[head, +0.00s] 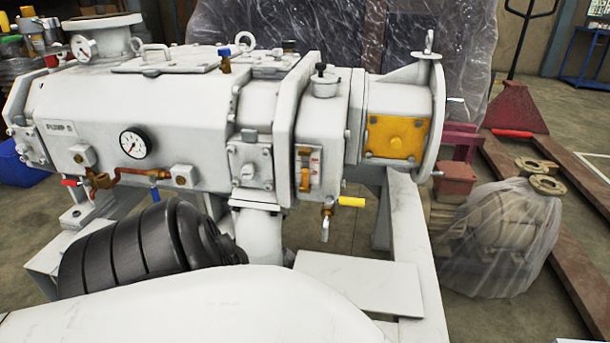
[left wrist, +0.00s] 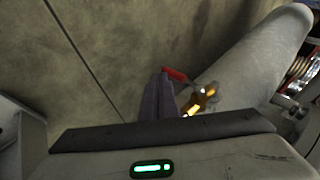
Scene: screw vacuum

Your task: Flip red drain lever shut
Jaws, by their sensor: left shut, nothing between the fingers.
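In the left wrist view the red lever (left wrist: 175,74) points up and left from the brass fitting (left wrist: 203,97). My left gripper (left wrist: 163,78) is shut and empty, its fingertips right beside the lever's outer end. I cannot tell whether they touch it. The left gripper cannot be made out in the head view. My right gripper is in neither view.
The white pump (head: 190,105) fills the left and middle, with a round gauge (head: 133,143) above the copper pipe (head: 140,174). A yellow-handled valve (head: 351,201) hangs farther right. A plastic-wrapped machine (head: 500,235) and a red pallet jack (head: 515,110) stand at right.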

